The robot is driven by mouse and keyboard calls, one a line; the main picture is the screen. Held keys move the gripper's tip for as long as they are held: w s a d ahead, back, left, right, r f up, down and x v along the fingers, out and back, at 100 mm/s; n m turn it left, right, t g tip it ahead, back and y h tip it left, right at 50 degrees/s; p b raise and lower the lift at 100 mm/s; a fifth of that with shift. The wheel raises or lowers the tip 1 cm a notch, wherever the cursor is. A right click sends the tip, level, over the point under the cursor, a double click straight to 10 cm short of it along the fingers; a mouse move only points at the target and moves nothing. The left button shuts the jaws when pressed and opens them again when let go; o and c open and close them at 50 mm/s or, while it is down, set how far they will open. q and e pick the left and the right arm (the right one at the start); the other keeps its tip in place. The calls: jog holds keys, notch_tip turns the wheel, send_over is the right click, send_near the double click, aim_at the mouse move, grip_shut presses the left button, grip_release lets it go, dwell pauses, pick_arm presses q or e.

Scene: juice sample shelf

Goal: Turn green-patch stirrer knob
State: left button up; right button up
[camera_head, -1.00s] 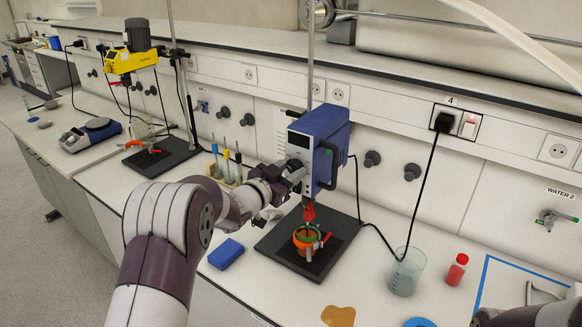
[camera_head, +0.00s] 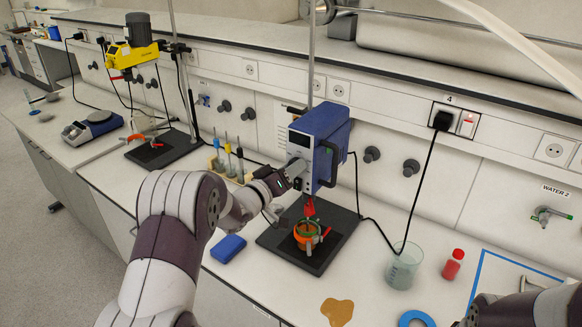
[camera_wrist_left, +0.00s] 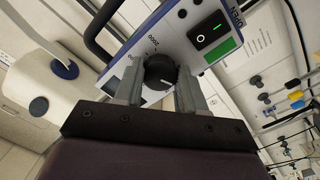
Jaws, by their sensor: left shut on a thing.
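The blue stirrer (camera_head: 325,135) is clamped on an upright rod above a dark base plate. In the left wrist view its front panel shows a green patch (camera_wrist_left: 222,51) beside a black power switch. The black round stirrer knob (camera_wrist_left: 160,70) with a white pointer mark sits below a printed number scale. My left gripper (camera_wrist_left: 157,90) is shut on this knob, a finger on each side. In the head view my left gripper (camera_head: 292,174) is at the stirrer's front face, and the knob is hidden there. Part of my right arm shows at the lower right; its fingers are not clear.
A pot (camera_head: 306,234) stands on the base plate (camera_head: 278,238) under the stirrer. A yellow stirrer (camera_head: 131,56) stands farther left. A beaker (camera_head: 404,268), a red bottle (camera_head: 453,264), a blue block (camera_head: 228,248) and a brown spill (camera_head: 338,312) are on the bench.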

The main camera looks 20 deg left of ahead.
pick_arm(q)
jog(key=shift+s+f+n, duration=0.1)
jog(key=shift+f+n, duration=0.25)
jog(key=shift+n, duration=0.25)
jog(key=o, duration=0.8)
jog(key=shift+o, duration=1.3)
jog(key=shift+r, duration=0.25)
